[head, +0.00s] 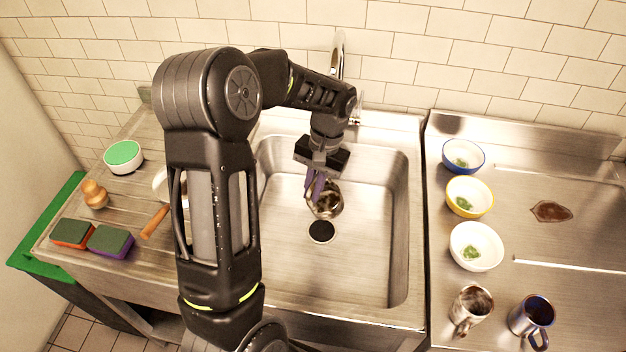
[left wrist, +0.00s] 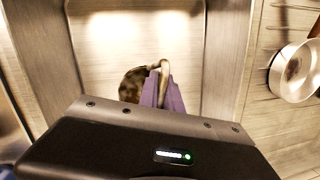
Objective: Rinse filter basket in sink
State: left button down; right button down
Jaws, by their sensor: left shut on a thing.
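The filter basket (head: 330,208) is a small round metal cup with dark brown residue inside. My left gripper (head: 316,188), with purple fingers, is shut on it and holds it inside the sink (head: 370,285), just above and behind the dark drain. In the left wrist view the brown-stained basket (left wrist: 131,85) shows beside the purple fingers (left wrist: 163,92), which close around a pale curved piece of it. The fingers hide part of the basket. The faucet (head: 338,55) stands behind the sink, partly hidden by my arm; I cannot see water running. My right gripper is out of view.

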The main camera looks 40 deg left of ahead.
pick_arm(q)
jog(key=w+b+x, duration=0.3)
jog(key=b+x, duration=0.7)
jog(key=x, duration=0.4)
jog(key=shift+d+f, duration=0.35)
jog(key=shift+f, duration=0.4)
jog(key=shift+r, duration=0.1)
dwell(0.8)
